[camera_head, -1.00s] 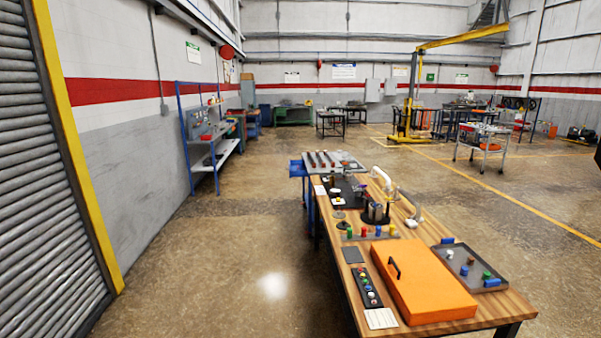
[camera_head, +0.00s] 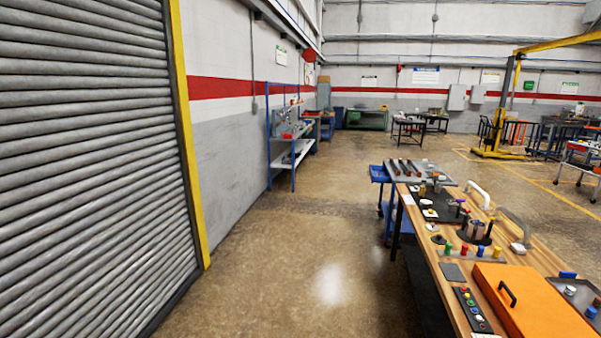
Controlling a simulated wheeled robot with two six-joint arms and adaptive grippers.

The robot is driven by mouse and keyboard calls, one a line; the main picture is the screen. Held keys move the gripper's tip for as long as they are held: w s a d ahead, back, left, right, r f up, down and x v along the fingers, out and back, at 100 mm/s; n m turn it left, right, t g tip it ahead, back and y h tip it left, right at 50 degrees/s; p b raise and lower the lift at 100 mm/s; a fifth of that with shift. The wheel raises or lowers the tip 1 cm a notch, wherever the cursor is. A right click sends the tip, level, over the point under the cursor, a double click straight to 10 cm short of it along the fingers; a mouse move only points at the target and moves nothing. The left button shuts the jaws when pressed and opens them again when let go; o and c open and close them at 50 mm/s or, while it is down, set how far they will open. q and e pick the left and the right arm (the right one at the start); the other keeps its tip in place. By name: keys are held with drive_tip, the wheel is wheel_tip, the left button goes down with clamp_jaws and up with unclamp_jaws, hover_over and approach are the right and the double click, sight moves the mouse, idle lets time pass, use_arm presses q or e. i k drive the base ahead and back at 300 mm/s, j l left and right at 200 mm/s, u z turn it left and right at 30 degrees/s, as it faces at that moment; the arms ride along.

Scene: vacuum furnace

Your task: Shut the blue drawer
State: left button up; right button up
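A blue cart (camera_head: 398,212) on casters stands at the far end of the long wooden table. A blue box-like part (camera_head: 379,174) juts out from its left side near the top. It looks like the blue drawer standing open, but it is small and far off, so how far it is out is hard to tell. Neither of my grippers is in view.
The wooden table (camera_head: 447,285) runs along the right, carrying an orange case (camera_head: 535,304), a button panel (camera_head: 472,311) and small parts. A roller shutter (camera_head: 90,150) is at the left. The floor (camera_head: 300,240) between them is clear. A blue-framed shelf (camera_head: 292,158) stands by the wall.

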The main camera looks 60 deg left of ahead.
sight(385, 178)
drive_tip(key=j+u, duration=0.1)
drive_tip(key=u, duration=1.95)
drive_tip(key=i+j+z, duration=0.1)
drive_tip(key=i+z, duration=0.25)
drive_tip(key=i, duration=4.8)
drive_tip(key=z, duration=0.5)
drive_tip(key=i+j+z, duration=0.2)
drive_tip(key=i, duration=0.4)
drive_tip(key=i+j+z, duration=0.25)
drive_tip(key=i+j, duration=0.2)
drive_tip(key=i, duration=0.15)
drive_tip(key=i+j+z, duration=0.2)
drive_tip(key=i+j, duration=0.3)
